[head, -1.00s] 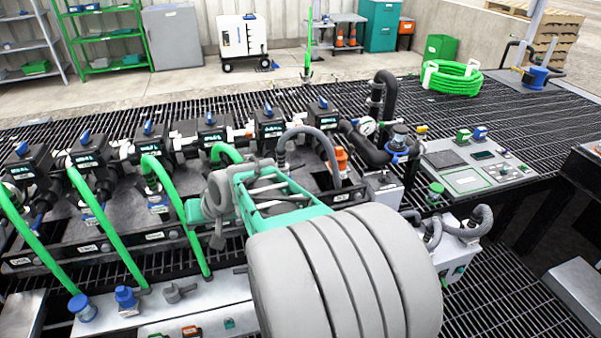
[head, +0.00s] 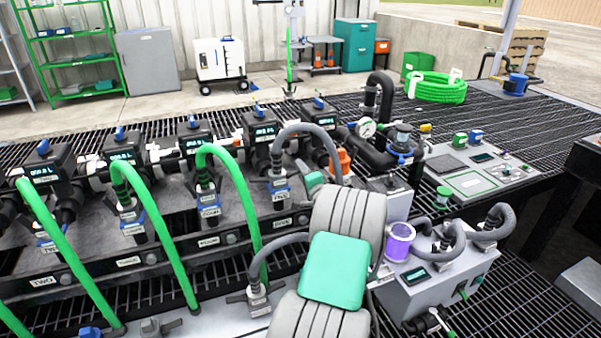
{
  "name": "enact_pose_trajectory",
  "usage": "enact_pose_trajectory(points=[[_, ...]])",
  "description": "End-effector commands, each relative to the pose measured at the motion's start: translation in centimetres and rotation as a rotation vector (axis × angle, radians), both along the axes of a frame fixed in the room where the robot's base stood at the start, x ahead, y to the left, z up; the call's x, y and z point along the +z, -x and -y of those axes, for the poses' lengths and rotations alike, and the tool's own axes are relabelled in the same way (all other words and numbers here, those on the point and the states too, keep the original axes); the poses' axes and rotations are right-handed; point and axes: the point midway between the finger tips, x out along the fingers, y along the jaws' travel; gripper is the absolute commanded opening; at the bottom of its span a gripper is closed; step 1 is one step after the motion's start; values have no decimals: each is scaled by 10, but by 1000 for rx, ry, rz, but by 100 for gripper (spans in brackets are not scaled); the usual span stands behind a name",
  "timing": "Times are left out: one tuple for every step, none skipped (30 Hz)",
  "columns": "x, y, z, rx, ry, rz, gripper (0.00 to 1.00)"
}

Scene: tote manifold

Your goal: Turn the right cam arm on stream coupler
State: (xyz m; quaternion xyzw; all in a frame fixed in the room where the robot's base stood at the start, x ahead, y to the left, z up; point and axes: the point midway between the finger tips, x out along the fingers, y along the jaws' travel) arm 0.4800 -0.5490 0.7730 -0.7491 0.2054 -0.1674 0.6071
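Grey hose couplers with side levers show in the head view. One coupler (head: 257,298) stands at the front edge by my arm, with a grey hose running from its top behind my arm. Two more, a left coupler (head: 446,246) and a right coupler (head: 491,227), stand on a grey box at the right. I cannot read which one is labelled stream, nor make out its right cam arm. My arm's grey links and teal cap fill the lower middle. My gripper's fingers are hidden behind them, so what they touch cannot be seen.
A row of black valve units with blue handles (head: 193,133) and green hoses (head: 148,208) spans the left and middle. A purple cylinder (head: 398,241) stands just right of my arm. A pressure gauge (head: 366,128) and a control panel (head: 470,176) lie behind it. Open grating (head: 530,290) is at right.

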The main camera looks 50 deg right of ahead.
Motion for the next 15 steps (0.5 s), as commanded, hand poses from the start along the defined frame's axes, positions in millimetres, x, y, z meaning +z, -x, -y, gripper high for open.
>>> enact_pose_trajectory(points=[[-1, -2, 1, 0, -1, -1, 32], [-1, -3, 1, 0, -1, -1, 32], [-1, -4, 2, 0, -2, -1, 32], [-1, -4, 1, 1, -1, -1, 32], [-1, -4, 1, 1, -1, -1, 32], [-1, -4, 1, 2, -1, -1, 32], [0, -4, 1, 2, -1, -1, 32], [-1, -4, 1, 2, -1, -1, 32], [0, -4, 0, 2, -1, -1, 29], [0, -4, 0, 2, -1, -1, 26], [0, -4, 0, 2, -1, -1, 24], [0, -4, 0, 2, -1, -1, 20], [0, -4, 0, 2, -1, -1, 18], [0, -4, 0, 2, -1, -1, 15], [0, -4, 0, 2, 0, -2, 12]])
